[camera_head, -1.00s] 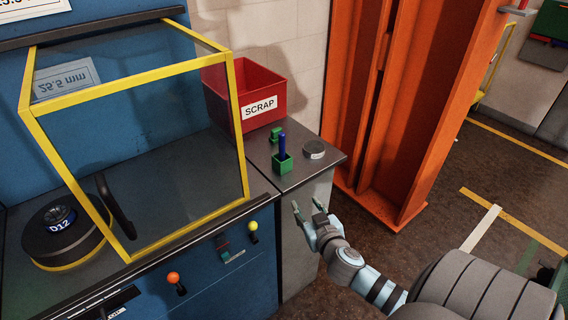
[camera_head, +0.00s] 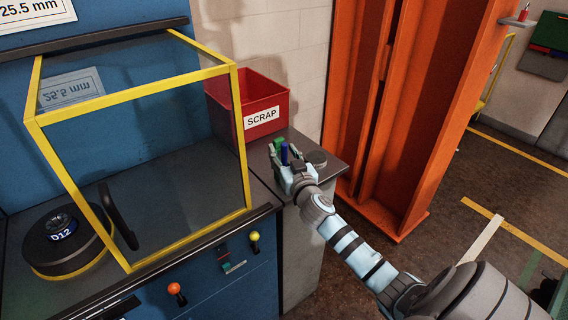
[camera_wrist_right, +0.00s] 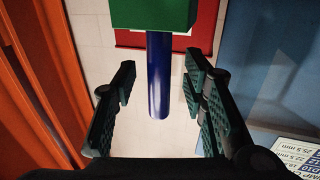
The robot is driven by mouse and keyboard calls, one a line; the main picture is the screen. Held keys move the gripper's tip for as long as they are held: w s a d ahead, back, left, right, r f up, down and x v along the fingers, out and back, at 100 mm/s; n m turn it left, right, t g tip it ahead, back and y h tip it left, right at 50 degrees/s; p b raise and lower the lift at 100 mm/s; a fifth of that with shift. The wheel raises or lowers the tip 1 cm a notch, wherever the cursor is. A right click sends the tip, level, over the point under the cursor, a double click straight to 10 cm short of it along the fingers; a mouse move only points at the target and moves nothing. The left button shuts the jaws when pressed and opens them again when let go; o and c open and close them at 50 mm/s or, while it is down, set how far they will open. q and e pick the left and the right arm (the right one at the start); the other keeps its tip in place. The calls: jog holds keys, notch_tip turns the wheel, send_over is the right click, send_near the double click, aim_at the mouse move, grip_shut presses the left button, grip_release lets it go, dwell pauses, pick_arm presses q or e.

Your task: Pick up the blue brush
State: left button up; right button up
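The blue brush (camera_head: 284,155) stands upright in the head view, on the grey side counter, with its handle up. In the right wrist view its blue handle (camera_wrist_right: 158,75) sticks out of a green holder (camera_wrist_right: 152,14); that view looks upside down. My right gripper (camera_head: 285,165) is open at the brush, and it also shows in the right wrist view (camera_wrist_right: 160,88). The handle appears between its two fingers, with a gap on each side. My left gripper is out of view.
A red SCRAP bin (camera_head: 264,112) stands behind the brush. A yellow-framed clear guard (camera_head: 240,150) stands to the left, an orange steel column (camera_head: 385,120) to the right.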

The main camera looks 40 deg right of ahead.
jog(key=shift+s, duration=0.1)
grip_shut()
notch_tip(320, 180, up, 8)
jog(key=p, duration=0.3)
notch_tip(320, 180, up, 12)
jog(key=p, duration=0.2)
jog(key=shift+p, duration=0.35)
